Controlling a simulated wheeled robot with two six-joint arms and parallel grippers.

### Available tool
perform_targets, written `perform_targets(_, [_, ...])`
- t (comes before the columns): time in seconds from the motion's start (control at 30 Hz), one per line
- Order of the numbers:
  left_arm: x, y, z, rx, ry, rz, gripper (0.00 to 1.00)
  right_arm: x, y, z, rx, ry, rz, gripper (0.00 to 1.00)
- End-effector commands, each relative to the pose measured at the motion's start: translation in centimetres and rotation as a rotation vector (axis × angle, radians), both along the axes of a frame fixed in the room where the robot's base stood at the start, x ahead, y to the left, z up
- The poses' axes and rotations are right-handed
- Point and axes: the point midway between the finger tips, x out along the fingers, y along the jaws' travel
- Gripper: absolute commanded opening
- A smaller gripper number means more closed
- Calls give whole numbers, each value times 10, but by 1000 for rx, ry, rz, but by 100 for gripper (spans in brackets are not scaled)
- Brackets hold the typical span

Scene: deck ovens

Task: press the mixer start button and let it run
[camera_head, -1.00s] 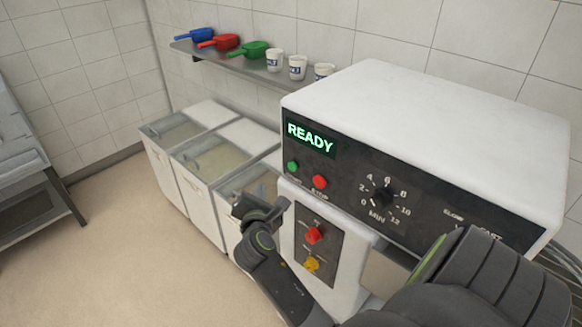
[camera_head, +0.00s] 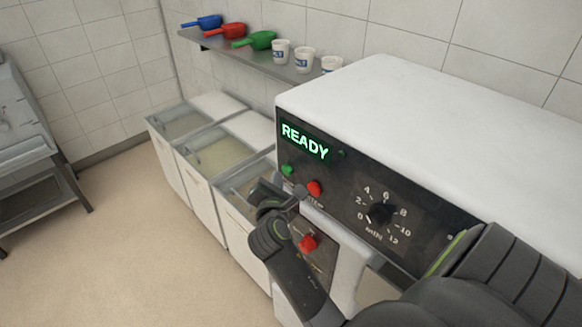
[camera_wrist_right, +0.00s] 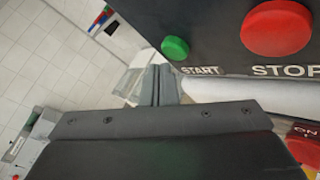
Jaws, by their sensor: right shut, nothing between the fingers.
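The mixer (camera_head: 420,120) has a dark control panel with a lit green READY display (camera_head: 304,141). The green START button (camera_head: 287,170) and red STOP button (camera_head: 314,188) sit under the display. In the right wrist view the START button (camera_wrist_right: 175,48) and STOP button (camera_wrist_right: 276,28) are close and labelled. My right gripper (camera_head: 299,193) is shut and empty, just below the START button in the head view. Its closed fingertips (camera_wrist_right: 158,72) show just below-left of that button and seem apart from it. My left gripper is out of view.
A minute dial (camera_head: 381,212) is to the right on the panel. A red switch (camera_head: 308,242) is on the lower panel, partly behind my right arm. Ingredient bins (camera_head: 205,190) stand left. A wall shelf (camera_head: 250,58) holds coloured scoops and white cups.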

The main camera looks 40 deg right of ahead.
Motion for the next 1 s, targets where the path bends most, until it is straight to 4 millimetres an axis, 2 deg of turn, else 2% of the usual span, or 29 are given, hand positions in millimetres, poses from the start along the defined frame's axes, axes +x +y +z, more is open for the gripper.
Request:
perform_targets(0.23, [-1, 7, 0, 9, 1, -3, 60, 0, 0, 0, 0, -1, 1, 0])
perform_targets(1.0, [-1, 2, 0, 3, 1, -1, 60, 0, 0, 0, 0, 0, 0, 0])
